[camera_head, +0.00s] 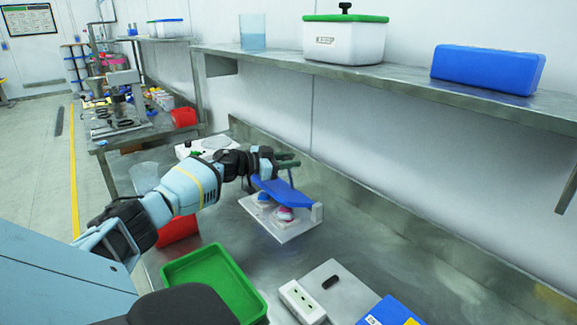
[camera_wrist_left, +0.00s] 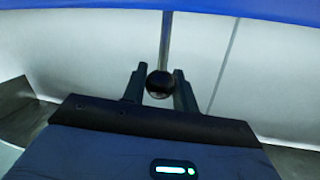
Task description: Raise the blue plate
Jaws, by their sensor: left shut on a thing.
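The blue plate (camera_head: 285,194) is tilted over a white base (camera_head: 290,231) on the metal table in the head view. Small pink and blue items show under the plate, partly hidden by it. My left gripper (camera_head: 283,160) is at the back of the plate, just above it. In the left wrist view, the fingers of my left gripper (camera_wrist_left: 159,80) are closed around a black round knob (camera_wrist_left: 159,86) on a metal rod. A broad blue surface, apparently the plate, crosses the top of that view. My right gripper does not show.
A green tray (camera_head: 167,273) stands at the front left, with a red container (camera_head: 178,233) behind it. A white block (camera_head: 302,302) and a blue box (camera_head: 388,313) are at the front. A metal shelf (camera_head: 400,77) runs above. The table's right side is clear.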

